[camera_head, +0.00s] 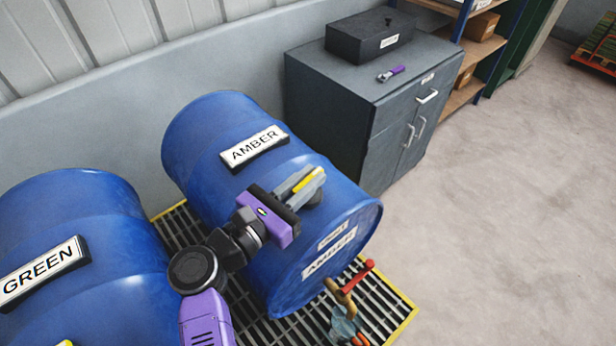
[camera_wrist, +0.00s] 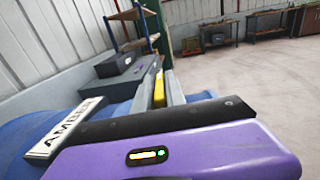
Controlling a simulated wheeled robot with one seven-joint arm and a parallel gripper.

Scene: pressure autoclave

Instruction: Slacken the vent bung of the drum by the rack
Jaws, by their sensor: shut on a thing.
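A blue drum labelled AMBER (camera_head: 215,120) lies on its side, the nearer of two drums to the shelf rack (camera_head: 480,45). It also shows in the wrist view (camera_wrist: 30,140). My gripper (camera_head: 305,184) is at the upper side of this drum, near its front end. Its grey fingers are shut on a narrow yellow piece, seemingly the vent bung (camera_head: 304,181), which also shows between the fingers in the wrist view (camera_wrist: 159,90). The bung's base is hidden by the fingers, so its seating cannot be told.
A blue drum labelled GREEN (camera_head: 90,210) lies to the left. A brass tap with a red handle (camera_head: 358,277) juts from the AMBER drum's front. A grey cabinet (camera_head: 350,110) behind carries a dark box (camera_head: 370,36) and a purple-handled tool (camera_head: 391,74). Floor at right is clear.

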